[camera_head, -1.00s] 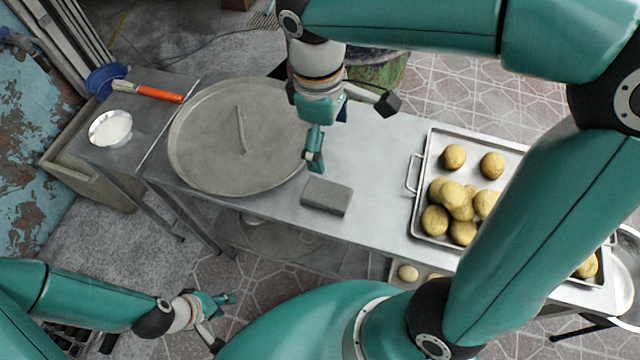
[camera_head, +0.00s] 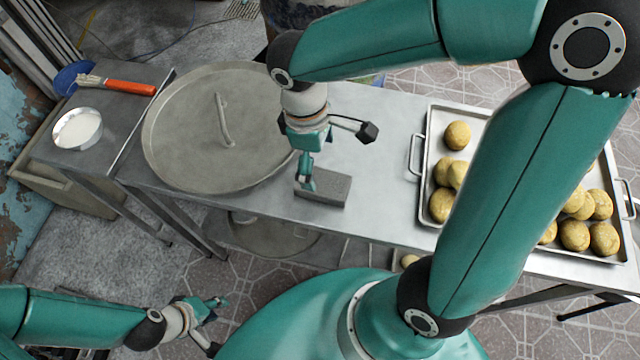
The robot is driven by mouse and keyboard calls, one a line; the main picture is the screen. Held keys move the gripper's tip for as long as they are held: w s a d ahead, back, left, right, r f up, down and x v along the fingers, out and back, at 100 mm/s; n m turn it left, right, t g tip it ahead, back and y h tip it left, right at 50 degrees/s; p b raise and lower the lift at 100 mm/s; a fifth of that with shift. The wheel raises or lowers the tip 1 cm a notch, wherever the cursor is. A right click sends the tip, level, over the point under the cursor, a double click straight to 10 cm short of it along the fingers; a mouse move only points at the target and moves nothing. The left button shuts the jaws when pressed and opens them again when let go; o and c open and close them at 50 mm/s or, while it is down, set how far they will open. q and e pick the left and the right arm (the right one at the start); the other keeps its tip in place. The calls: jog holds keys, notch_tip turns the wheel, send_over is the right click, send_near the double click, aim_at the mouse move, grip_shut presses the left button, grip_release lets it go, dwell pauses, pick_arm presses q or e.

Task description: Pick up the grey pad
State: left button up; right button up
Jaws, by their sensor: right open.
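The grey pad (camera_head: 327,189) is a small rectangular block on the metal table, near its front edge and just right of the big round lid. My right gripper (camera_head: 338,160) is open above it. One finger reaches down at the pad's left end and hides part of it; whether it touches cannot be told. The other finger sticks out to the right, over bare table. My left gripper (camera_head: 215,324) is open and empty, low in front of the table and well away from the pad.
A round metal lid (camera_head: 180,130) with a bar handle lies left of the pad. A bowl of white stuff (camera_head: 78,129), an orange-handled brush (camera_head: 130,87) and a blue bowl (camera_head: 72,78) are further left. A tray (camera_head: 428,150) of potatoes stands right. Bare table lies between pad and tray.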

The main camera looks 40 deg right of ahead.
aim_at(322, 181)
jog(key=shift+s+d+f, duration=0.1)
jog(key=shift+s+f, duration=0.1)
jog(key=shift+f, duration=1.8)
jog(key=shift+s+d+f, duration=0.1)
jog(key=shift+s+f, duration=0.05)
jog(key=shift+f, duration=1.8)
jog(key=c, duration=1.2)
jog(key=shift+r, duration=0.15)
jog(key=shift+c, duration=0.2)
notch_tip(322, 181, up, 20)
jog(key=p, duration=0.2)
